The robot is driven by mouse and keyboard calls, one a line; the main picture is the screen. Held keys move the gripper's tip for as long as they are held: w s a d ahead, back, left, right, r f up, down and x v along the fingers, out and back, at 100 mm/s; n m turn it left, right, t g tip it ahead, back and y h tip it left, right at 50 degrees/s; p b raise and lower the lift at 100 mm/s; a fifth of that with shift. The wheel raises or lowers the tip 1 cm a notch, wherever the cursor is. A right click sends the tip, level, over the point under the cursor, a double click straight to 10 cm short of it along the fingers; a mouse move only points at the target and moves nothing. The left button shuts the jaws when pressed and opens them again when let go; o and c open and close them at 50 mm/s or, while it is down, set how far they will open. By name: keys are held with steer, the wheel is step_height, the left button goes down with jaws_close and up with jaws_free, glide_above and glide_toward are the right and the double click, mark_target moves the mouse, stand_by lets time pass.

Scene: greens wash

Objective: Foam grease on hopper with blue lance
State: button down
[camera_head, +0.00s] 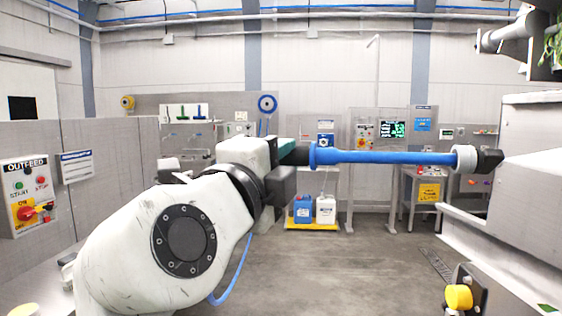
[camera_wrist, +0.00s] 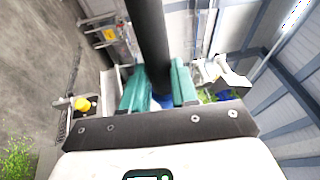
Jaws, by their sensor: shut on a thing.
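The blue lance (camera_head: 395,157) is held level and points right, with a white collar and a black nozzle at its far end. My gripper (camera_head: 294,152) is shut on the lance's rear end. The hopper is probably the grey metal body (camera_head: 530,150) at the right edge, close to the nozzle tip. I cannot make out grease or foam on it.
An OUTFEED control panel (camera_head: 30,195) is on the left wall. A blue canister (camera_head: 303,209) and a white canister (camera_head: 326,209) stand on a yellow tray at the back. A yellow knob (camera_head: 458,297) sits low right. The middle floor is clear. A blue hose trails below my arm.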

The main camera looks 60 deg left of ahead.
steer(key=s+d+b, duration=0.2)
steer(key=s+d, duration=1.5)
steer(key=d, duration=0.3)
steer(key=shift+s+d+f, duration=0.25)
steer(key=shift+s+d, duration=0.1)
steer(key=shift+s, duration=0.05)
stand_by(3.8)
stand_by(0.6)
steer(key=c, duration=1.4)
jaws_free()
steer(key=c, duration=0.3)
